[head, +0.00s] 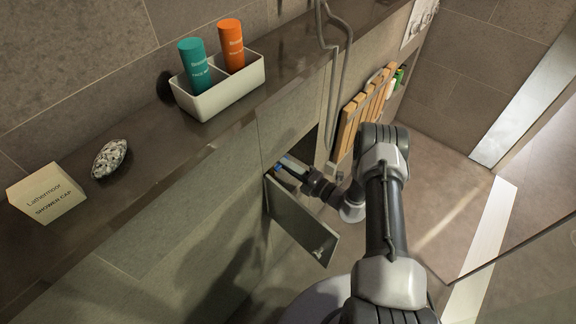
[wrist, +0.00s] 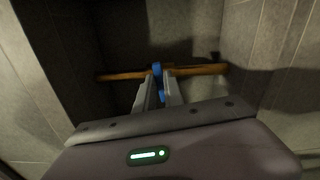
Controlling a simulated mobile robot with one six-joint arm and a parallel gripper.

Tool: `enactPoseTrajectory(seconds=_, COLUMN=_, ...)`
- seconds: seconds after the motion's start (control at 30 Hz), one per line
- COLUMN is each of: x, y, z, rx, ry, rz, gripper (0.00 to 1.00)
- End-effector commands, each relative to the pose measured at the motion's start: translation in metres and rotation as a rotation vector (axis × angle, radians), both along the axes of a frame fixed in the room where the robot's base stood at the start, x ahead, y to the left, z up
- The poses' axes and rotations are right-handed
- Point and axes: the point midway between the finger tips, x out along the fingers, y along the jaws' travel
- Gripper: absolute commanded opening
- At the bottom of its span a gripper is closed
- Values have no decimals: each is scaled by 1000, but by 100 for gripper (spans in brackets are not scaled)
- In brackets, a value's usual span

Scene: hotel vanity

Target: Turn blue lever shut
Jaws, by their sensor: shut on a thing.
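The blue lever (wrist: 157,69) sits on a horizontal copper pipe (wrist: 204,70) inside a dark recess in the wrist view. It stands across the pipe in that view; its exact angle is hard to tell. My gripper (wrist: 159,92) is shut on the lever, with one finger on each side, and the fingers hide part of it. In the head view my gripper (head: 293,170) reaches into the open hatch below the counter, and little of the lever can be made out there.
The open hatch door (head: 302,222) hangs just below and beside my gripper. Tiled walls (wrist: 268,62) enclose the recess. On the counter are a white holder (head: 222,98) with teal and orange tubes, a shell-like object (head: 109,159) and a shower cap box (head: 47,195). A wooden rack (head: 362,112) is at right.

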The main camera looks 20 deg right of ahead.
Motion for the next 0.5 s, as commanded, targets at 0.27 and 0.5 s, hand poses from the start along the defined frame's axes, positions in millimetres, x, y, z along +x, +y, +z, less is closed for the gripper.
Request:
enactPoseTrajectory(seconds=0.27, x=-1, y=1, z=-3, rx=99, ry=76, rz=2, gripper=0)
enactPoseTrajectory(seconds=0.5, x=-1, y=1, z=-3, rx=134, ry=101, rz=2, gripper=0)
